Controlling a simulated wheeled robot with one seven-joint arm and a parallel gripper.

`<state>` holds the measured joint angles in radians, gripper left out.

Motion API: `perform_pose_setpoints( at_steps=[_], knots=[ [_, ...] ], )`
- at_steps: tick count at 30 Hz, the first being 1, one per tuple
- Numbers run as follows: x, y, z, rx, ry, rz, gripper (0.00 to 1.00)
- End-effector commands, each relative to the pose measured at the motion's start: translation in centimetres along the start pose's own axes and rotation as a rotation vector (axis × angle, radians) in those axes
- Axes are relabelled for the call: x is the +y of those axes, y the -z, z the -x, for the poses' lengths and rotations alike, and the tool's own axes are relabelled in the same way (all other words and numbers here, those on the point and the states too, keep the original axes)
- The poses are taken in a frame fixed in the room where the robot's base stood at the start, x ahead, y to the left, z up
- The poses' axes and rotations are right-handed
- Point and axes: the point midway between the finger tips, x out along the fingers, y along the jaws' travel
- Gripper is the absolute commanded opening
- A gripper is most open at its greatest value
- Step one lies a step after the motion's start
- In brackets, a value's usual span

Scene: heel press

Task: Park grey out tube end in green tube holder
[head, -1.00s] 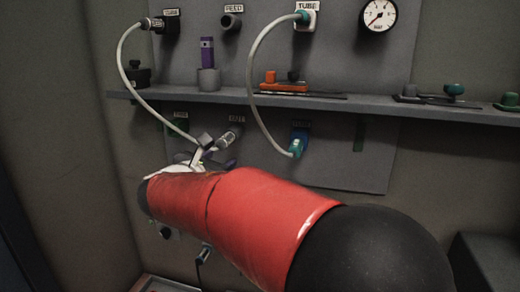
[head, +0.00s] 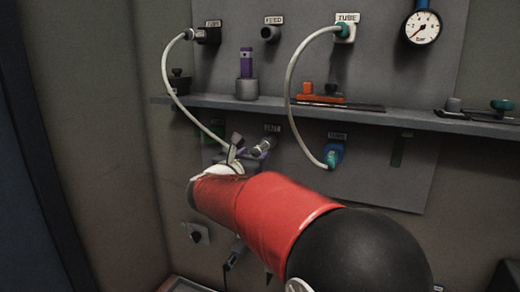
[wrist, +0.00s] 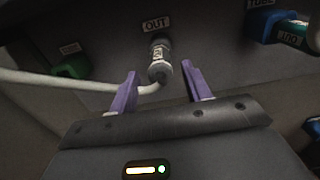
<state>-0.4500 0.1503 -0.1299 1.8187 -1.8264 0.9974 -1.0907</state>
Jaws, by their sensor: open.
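The grey out tube end (wrist: 159,62) sits in the socket under the OUT label in the wrist view. It also shows in the head view (head: 263,147), with its white hose (wrist: 60,80) running off left. My gripper (wrist: 158,70) is open, its two purple fingers pointing at the panel, one on each side of the tube end in the picture. I cannot tell whether they touch it. The green tube holder (wrist: 74,66) is left of the tube end. In the head view the holder (head: 212,131) is partly behind the hose.
A second hose (head: 291,92) runs from the upper TUBE port to a blue holder (head: 336,151) on the right, with a teal end in it. A shelf (head: 400,114) above carries several parts. A pressure gauge (head: 422,27) hangs at top right.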

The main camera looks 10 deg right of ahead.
Motion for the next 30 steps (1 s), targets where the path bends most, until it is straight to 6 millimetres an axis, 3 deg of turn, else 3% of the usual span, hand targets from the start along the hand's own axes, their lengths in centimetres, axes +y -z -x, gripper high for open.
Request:
perform_pose_setpoints(
  at_steps=[6, 12, 30],
  knots=[
    [-0.1, 0.0, -3.1, 0.001, 0.003, 0.002, 0.49],
    [0.0, 0.0, -4.7, 0.001, 0.001, 0.001, 0.49],
    [-0.1, 0.0, -5.1, 0.001, 0.001, 0.0, 0.49]
  ],
)
